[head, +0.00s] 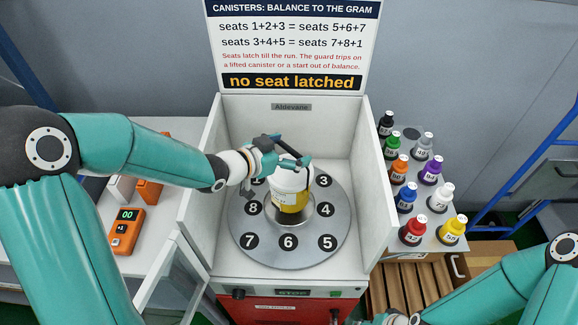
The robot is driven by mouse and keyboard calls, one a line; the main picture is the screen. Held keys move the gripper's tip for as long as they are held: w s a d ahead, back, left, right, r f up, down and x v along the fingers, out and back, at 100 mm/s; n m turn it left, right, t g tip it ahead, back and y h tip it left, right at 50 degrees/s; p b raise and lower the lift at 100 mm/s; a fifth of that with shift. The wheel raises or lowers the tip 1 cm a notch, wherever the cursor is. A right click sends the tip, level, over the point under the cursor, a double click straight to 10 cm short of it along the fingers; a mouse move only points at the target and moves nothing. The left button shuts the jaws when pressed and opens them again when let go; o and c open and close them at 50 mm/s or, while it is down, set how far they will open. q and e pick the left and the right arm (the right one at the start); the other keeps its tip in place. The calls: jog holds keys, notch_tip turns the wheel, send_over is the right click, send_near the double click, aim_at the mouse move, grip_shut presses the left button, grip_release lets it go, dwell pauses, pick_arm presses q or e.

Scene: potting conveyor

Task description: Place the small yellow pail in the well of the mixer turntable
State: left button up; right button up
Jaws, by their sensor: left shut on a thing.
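The small yellow pail (291,200), white with a yellow lower band, is upright over the middle of the mixer turntable (265,254). My left gripper (284,158) is shut on the pail near its top. The grey centre well (272,213) shows around the pail's lower part; I cannot tell whether the pail's base rests in it. Numbered seats 3 to 8 show around the disc; the gripper and pail hide others. My right gripper is at the bottom edge, mostly cut off, so its jaws cannot be made out.
White cabinet walls (205,190) enclose the turntable at the sides and back, with an open door (170,275) at front left. A sign (291,45) above reads "no seat latched". Several coloured bottles (413,229) stand right. An orange device (128,230) lies left.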

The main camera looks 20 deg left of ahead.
aim_at(289, 172)
pick_arm(q)
jog(key=shift+f, duration=2.5)
jog(key=o, duration=1.5)
jog(key=shift+s+f, duration=0.1)
jog(key=shift+f, duration=0.05)
jog(key=shift+c, duration=0.2)
jog(key=shift+s, duration=0.1)
jog(key=v, duration=1.1)
jog(key=shift+s+a+r+b, duration=0.2)
jog(key=shift+s+a+b, duration=0.05)
jog(key=shift+s+b, duration=0.05)
